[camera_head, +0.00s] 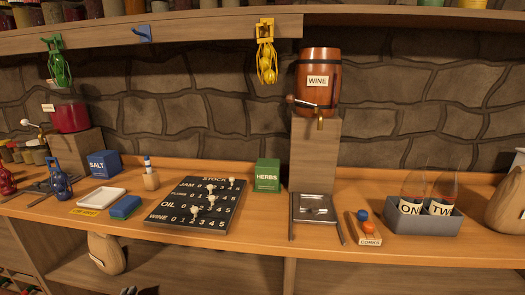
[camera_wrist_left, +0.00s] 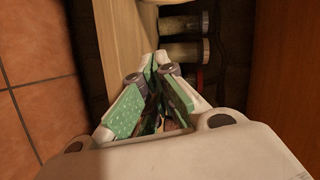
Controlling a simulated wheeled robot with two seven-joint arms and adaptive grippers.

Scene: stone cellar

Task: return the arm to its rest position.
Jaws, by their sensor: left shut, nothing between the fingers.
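My left gripper (camera_head: 140,291) shows only as a small dark tip at the bottom edge of the head view, low in front of the counter (camera_head: 265,222). In the left wrist view my left gripper (camera_wrist_left: 158,62) has its green-padded fingers converging at the tips, with nothing held between them. Most of the left arm is out of view. My right gripper is in neither view.
The counter holds a stock board (camera_head: 180,222), a salt box (camera_head: 104,164), a herbs box (camera_head: 267,176), a wine barrel (camera_head: 318,65) on a stand and a grey glass crate (camera_head: 425,222). A sack (camera_head: 106,253) stands below the counter.

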